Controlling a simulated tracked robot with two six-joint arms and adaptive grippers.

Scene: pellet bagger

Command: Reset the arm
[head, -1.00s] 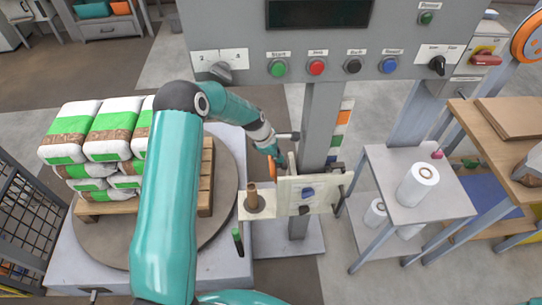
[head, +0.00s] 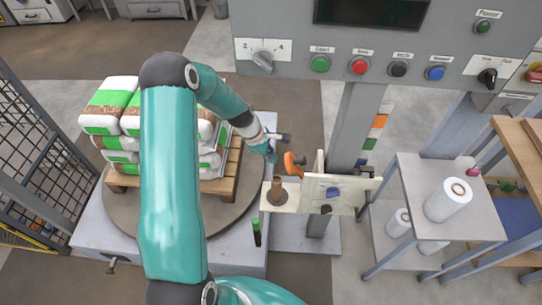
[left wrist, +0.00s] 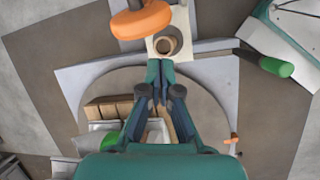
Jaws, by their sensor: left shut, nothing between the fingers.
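My left arm comes in from the lower left of the head view, rises and bends over toward the middle. Its gripper (head: 272,157) is shut and empty, close to an orange rounded part (head: 293,164) beside the control post. In the left wrist view the closed fingers (left wrist: 160,75) point toward a pale plate with a brown tube on a spindle (left wrist: 166,44). The orange part (left wrist: 141,20) shows at the top there. Whether the fingers touch anything is unclear. My right gripper is not in view.
A pallet (head: 233,165) with stacked green-and-white bags stands on a round turntable (head: 120,207) behind my arm. The grey control panel (head: 290,50) hangs at the top. A grey side table (head: 418,174) with white rolls is on the right. Mesh fencing (head: 30,165) is on the left.

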